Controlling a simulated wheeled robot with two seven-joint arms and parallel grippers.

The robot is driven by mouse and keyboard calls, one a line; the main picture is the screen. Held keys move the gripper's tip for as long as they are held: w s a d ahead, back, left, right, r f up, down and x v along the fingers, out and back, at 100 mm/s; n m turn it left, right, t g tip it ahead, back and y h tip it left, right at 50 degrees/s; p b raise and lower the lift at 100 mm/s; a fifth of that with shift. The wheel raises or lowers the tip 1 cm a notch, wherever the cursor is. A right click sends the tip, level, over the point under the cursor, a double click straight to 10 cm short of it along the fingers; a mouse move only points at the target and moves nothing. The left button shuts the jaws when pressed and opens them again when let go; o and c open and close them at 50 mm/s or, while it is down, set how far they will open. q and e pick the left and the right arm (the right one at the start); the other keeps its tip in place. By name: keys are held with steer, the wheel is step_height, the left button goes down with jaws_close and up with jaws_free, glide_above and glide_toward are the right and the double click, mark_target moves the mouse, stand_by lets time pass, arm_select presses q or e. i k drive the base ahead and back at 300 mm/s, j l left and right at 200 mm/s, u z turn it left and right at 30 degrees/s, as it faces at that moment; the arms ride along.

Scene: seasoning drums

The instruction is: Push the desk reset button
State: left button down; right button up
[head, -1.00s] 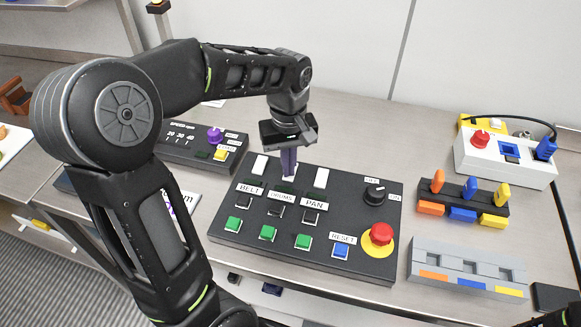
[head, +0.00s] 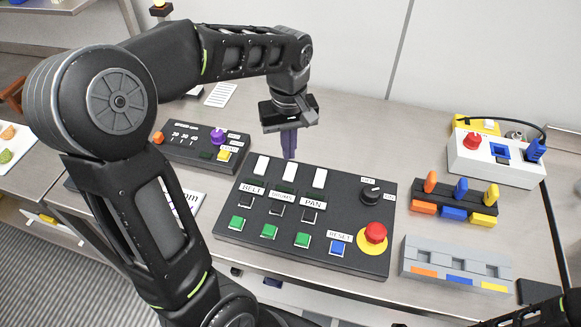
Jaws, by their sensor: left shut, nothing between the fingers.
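The blue reset button (head: 337,248) sits on the front right of the black control panel (head: 292,243), below a white RESET label (head: 340,237). A red mushroom button on a yellow base (head: 374,235) is to its right. My left gripper (head: 289,156) points down above the panel's back edge, behind the white switches. It is shut and empty, and looks apart from the panel. It is behind and to the left of the blue button. My right gripper does not show clearly; only a dark part of my right arm is at the bottom right corner.
Green buttons (head: 269,231) stand left of the blue one. A dark knob (head: 371,193) is at the panel's back right. A smaller panel (head: 190,148) lies to the left. Colored peg rack (head: 455,206), grey slotted block (head: 457,265) and white socket box (head: 492,160) stand to the right.

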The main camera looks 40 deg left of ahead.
mark_target(336, 248)
steer(key=k, duration=1)
